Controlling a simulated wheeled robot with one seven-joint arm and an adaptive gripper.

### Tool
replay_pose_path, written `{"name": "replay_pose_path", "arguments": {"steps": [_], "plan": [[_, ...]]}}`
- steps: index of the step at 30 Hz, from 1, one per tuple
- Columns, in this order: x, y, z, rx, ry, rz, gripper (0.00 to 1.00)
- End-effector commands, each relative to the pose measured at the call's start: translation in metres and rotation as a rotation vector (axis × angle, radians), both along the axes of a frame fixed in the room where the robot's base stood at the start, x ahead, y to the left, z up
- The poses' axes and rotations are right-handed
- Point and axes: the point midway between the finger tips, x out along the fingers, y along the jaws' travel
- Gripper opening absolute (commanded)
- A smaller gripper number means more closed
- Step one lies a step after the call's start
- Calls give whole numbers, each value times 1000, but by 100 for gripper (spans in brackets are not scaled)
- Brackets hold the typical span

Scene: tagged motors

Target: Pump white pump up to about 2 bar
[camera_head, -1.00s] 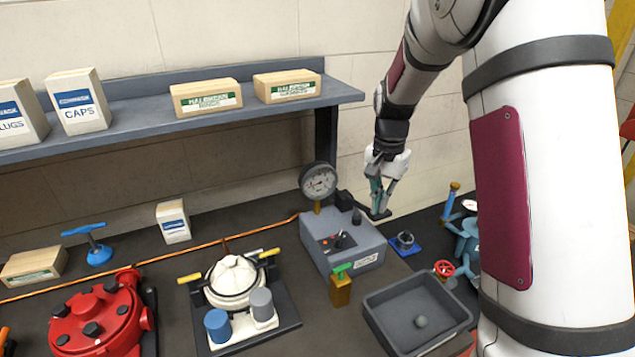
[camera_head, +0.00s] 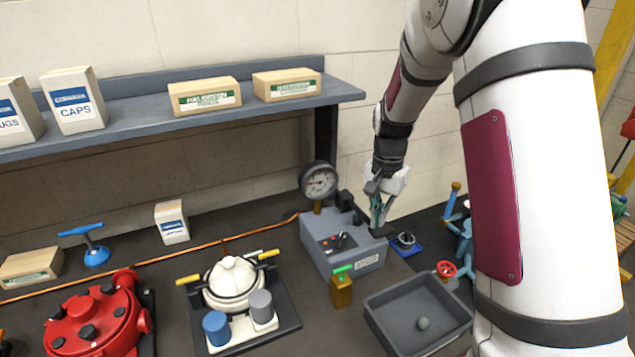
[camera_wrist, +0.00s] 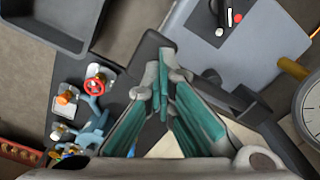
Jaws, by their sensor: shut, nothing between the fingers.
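The white pump (camera_head: 228,280) sits on a dark plate on the bench, with a blue cap and a grey cap in front. A grey pump box (camera_head: 362,262) stands to its right, with a round gauge (camera_head: 319,181) behind; I cannot read the gauge's needle reliably. A black lever (camera_head: 354,210) on the box's right side slopes down toward my gripper (camera_head: 379,226). My gripper is shut and empty, its tips at the lever's end. In the wrist view the shut fingertips (camera_wrist: 163,72) overlap the black lever grip (camera_wrist: 150,52); contact is unclear.
A grey tray (camera_head: 385,297) and a brass block with a green handle (camera_head: 341,290) stand in front of the box. A red motor (camera_head: 98,322) is at left. A shelf (camera_head: 150,115) with boxes runs above. Blue valve parts (camera_head: 465,238) stand to the right.

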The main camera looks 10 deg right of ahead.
Motion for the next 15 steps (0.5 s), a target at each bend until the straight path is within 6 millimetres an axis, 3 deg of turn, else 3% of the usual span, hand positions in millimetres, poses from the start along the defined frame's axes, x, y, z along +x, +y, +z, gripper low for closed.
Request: {"name": "replay_pose_path", "arguments": {"steps": [7, 15], "plan": [[0, 0, -3, 0, -1, 0, 0], [0, 0, 19, -1, -2, 1, 0]]}}
